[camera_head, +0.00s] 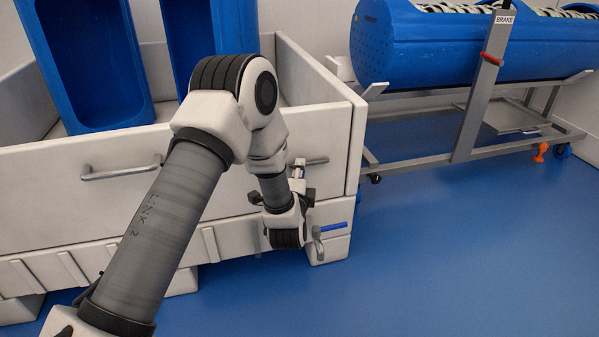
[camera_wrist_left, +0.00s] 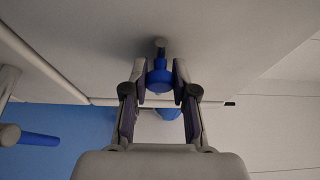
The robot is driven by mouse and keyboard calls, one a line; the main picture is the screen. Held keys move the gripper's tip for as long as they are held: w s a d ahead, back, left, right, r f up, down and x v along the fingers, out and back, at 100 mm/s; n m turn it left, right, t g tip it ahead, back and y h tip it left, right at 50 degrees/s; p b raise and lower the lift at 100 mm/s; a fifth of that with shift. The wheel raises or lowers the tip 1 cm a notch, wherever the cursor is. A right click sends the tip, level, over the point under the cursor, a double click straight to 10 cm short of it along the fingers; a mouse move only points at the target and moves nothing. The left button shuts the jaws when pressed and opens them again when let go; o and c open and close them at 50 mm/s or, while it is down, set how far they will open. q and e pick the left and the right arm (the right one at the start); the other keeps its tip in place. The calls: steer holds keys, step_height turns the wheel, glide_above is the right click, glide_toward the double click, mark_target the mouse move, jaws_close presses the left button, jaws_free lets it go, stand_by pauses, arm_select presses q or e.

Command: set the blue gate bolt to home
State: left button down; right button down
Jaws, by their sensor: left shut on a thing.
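The blue gate bolt (camera_wrist_left: 160,75) shows in the left wrist view as a round blue knob on a short grey stem at the pale panel. My left gripper (camera_wrist_left: 161,82) has a finger on either side of the knob and is shut on it. In the head view my left gripper (camera_head: 298,178) is at the front panel of the white carrier (camera_head: 225,195), near its right corner. My arm and wrist hide the bolt there. My right gripper is in neither view.
A blue lever handle (camera_head: 333,227) sits low at the carrier's corner, close to my wrist. Grey bar handles (camera_head: 120,172) are on the front panel. A blue tub on a wheeled frame with a red-handled brake (camera_head: 491,58) stands at the right. The blue floor in front is clear.

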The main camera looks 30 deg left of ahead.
arm_select(q)
steer(key=shift+w+d+r, duration=0.15)
steer(key=shift+w, duration=0.05)
steer(key=w+d+p, duration=0.1)
steer(key=w+d, duration=0.1)
steer(key=w+d+p, duration=0.1)
steer(key=w+p, duration=0.1)
steer(key=shift+w+d, duration=0.25)
steer(key=shift+d, duration=0.15)
steer(key=c, duration=1.3)
jaws_free()
steer(key=o, duration=0.4)
steer(key=shift+w, duration=0.1)
glide_toward(325, 162)
steer(key=v, duration=0.4)
steer(key=shift+s, duration=0.25)
